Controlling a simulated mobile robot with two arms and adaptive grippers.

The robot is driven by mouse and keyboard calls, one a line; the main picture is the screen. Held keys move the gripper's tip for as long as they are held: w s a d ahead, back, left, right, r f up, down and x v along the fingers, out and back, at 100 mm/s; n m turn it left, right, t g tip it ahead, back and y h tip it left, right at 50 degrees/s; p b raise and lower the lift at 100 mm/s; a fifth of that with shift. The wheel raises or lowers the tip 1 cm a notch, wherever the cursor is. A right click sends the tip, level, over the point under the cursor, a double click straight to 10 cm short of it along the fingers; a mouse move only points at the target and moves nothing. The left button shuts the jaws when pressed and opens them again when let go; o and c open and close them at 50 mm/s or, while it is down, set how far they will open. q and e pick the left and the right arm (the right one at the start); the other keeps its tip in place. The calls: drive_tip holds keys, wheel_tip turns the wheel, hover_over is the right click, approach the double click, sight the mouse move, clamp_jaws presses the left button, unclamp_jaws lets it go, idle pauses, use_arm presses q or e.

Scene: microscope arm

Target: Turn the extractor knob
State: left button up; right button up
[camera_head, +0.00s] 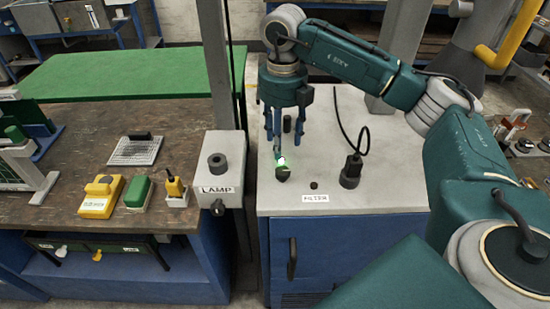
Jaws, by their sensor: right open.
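My right gripper (283,148) hangs pointing down over the grey top of the blue cabinet (385,180), its blue fingers spread open. Just below the fingers is a small dark knob (282,174), with a bright green-white glow beside its upper part. I cannot tell whether a finger touches the knob. No label reading "extractor" is legible, so I cannot be sure this is the extractor knob. A label reading FILTER (315,197) lies at the cabinet's front edge, near a small dark button (313,185). My left gripper is not in view.
A grey LAMP box (222,158) on a post stands left of the cabinet. A black fitting with a cable (351,172) stands right of the gripper. The wooden bench (100,165) at left holds a yellow box (102,196), a green box (138,192) and a metal grid (135,151).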

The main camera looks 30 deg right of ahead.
sight(282, 171)
drive_tip(key=shift+s+f+p, duration=0.5)
drive_tip(key=shift+s+f, duration=0.4)
drive_tip(key=shift+f, duration=0.3)
drive_tip(key=f+p, duration=0.1)
drive_tip(key=f, duration=0.2)
drive_tip(key=shift+w+f, duration=0.2)
drive_tip(key=f, duration=0.3)
drive_tip(key=shift+w+f+p, duration=0.2)
drive_tip(key=shift+f+p, duration=0.05)
drive_tip(key=shift+p, duration=0.1)
drive_tip(key=c, duration=1.2)
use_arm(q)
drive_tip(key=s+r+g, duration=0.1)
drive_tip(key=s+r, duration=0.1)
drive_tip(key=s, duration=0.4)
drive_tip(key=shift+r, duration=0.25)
use_arm(e)
drive_tip(key=shift+o, duration=0.2)
